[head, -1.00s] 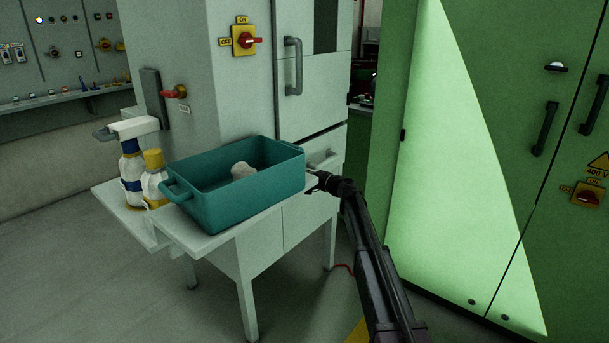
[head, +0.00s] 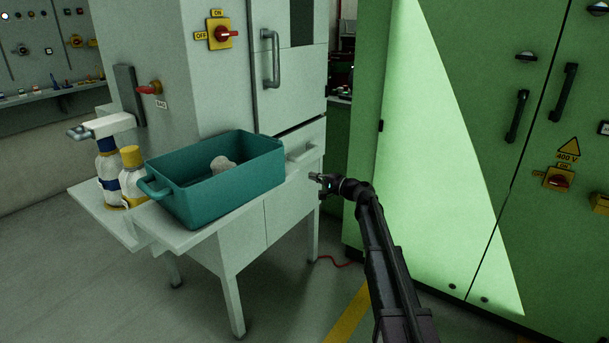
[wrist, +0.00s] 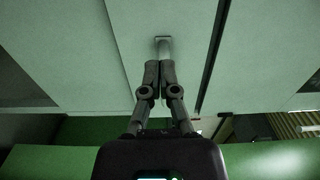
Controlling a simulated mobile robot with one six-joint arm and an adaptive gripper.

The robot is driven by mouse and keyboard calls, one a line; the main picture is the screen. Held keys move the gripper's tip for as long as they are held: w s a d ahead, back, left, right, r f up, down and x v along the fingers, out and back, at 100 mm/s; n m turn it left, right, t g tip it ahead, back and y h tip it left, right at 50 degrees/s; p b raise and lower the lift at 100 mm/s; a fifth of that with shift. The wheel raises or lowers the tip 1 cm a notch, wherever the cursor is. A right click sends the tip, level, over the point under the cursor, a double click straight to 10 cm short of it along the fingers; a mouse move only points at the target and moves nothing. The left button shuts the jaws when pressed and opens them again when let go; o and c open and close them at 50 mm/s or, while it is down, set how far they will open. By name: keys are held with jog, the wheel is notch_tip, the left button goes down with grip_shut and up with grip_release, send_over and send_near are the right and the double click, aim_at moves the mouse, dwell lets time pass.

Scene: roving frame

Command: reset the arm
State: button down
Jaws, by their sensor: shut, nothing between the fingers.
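My gripper (head: 316,180) is at the end of my raised arm, just right of the white table's right end in the head view. In the wrist view my gripper (wrist: 159,68) shows with its two fingers together and nothing between them. Beyond the fingertips in the wrist view is a grey handle (wrist: 163,44) on a pale panel. The arm is bent at the wrist, with the gripper pointing left.
A teal bin (head: 230,192) with a pale lump (head: 222,163) inside stands on the white table (head: 245,222). Two bottles (head: 131,178) stand left of it. A grey cabinet (head: 290,90) is behind, and green cabinets (head: 400,150) rise close on the right.

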jog(key=shift+s+d, duration=0.25)
jog(key=s+d+f+n+g+h, duration=0.25)
jog(key=s+f, duration=0.45)
jog(key=s, duration=0.4)
jog(key=s+d+f+n+g+h, duration=0.2)
jog(key=s+f+n+g+h, duration=0.3)
jog(key=s, duration=0.6)
jog(key=s+d+f+g+h, duration=0.1)
jog(key=s+d+f+h, duration=0.25)
jog(key=s+d, duration=0.4)
jog(key=s+d+f+g+h, duration=0.1)
jog(key=s+d+f+h, duration=0.3)
jog(key=s, duration=0.7)
notch_tip(320, 180, up, 33)
jog(key=d+p, duration=0.1)
jog(key=p, duration=3.1)
jog(key=shift+m, duration=0.45)
